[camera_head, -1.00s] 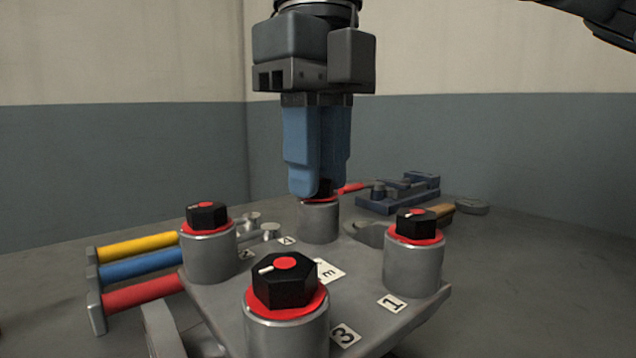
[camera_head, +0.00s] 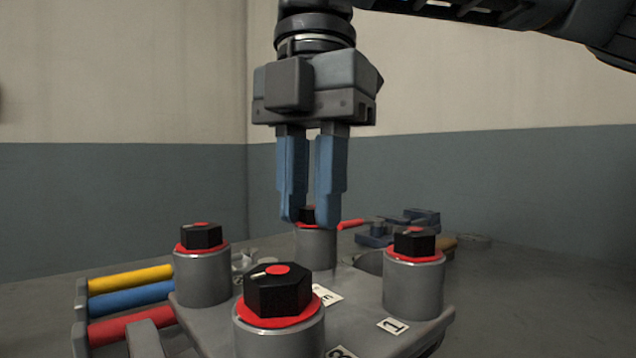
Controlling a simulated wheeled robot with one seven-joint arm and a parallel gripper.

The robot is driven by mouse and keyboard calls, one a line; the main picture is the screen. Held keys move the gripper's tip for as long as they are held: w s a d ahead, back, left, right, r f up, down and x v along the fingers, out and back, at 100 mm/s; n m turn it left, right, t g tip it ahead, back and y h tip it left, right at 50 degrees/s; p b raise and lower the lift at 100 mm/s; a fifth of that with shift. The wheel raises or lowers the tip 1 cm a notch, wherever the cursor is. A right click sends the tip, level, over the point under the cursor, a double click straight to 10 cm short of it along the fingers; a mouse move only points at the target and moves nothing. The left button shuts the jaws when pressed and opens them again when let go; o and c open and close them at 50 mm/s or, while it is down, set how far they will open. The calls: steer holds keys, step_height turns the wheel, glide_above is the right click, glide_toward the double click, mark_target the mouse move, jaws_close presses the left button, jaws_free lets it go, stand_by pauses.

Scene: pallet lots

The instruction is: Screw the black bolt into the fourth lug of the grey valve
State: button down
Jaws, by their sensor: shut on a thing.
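The grey valve (camera_head: 352,328) stands on the table with a cylindrical lug at each corner. My gripper (camera_head: 309,217) points straight down over the far lug (camera_head: 317,249). Its blue fingers are shut on the black bolt (camera_head: 308,212) at the top of that lug; the fingers hide most of the bolt head. Black hex bolts with red washers sit in the front lug (camera_head: 278,289), the left lug (camera_head: 201,236) and the right lug (camera_head: 415,241). The tag by the right lug reads 1. The far lug's tag is not readable now.
Yellow (camera_head: 130,278), blue (camera_head: 132,297) and red (camera_head: 133,326) handles lie in a rack at the left. A dark blue vice-like tool (camera_head: 405,222) lies behind the valve at the right. The table at the far right is clear.

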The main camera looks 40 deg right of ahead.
steer(key=shift+s+d+m+h, duration=0.1)
steer(key=shift+d+m+h, duration=0.3)
steer(key=shift+m, duration=0.1)
steer(key=c, duration=1.1)
jaws_free()
steer(key=n+p, duration=0.1)
steer(key=n, duration=0.1)
steer(key=shift+n, duration=0.4)
steer(key=n, duration=0.2)
steer(key=shift+w+r+n+p, duration=0.1)
steer(key=shift+w+n+p, duration=0.1)
steer(key=shift+n+p, duration=0.15)
steer(key=n+p, duration=0.2)
steer(key=n, duration=0.4)
steer(key=shift+d+r+n, duration=0.1)
steer(key=shift+n, duration=0.15)
steer(key=n+p, duration=0.1)
steer(key=n, duration=0.5)
steer(key=shift+d+n, duration=0.1)
steer(key=shift+n, duration=0.2)
steer(key=n, duration=0.5)
steer(key=shift+w+p, duration=0.1)
steer(key=shift+p, duration=0.25)
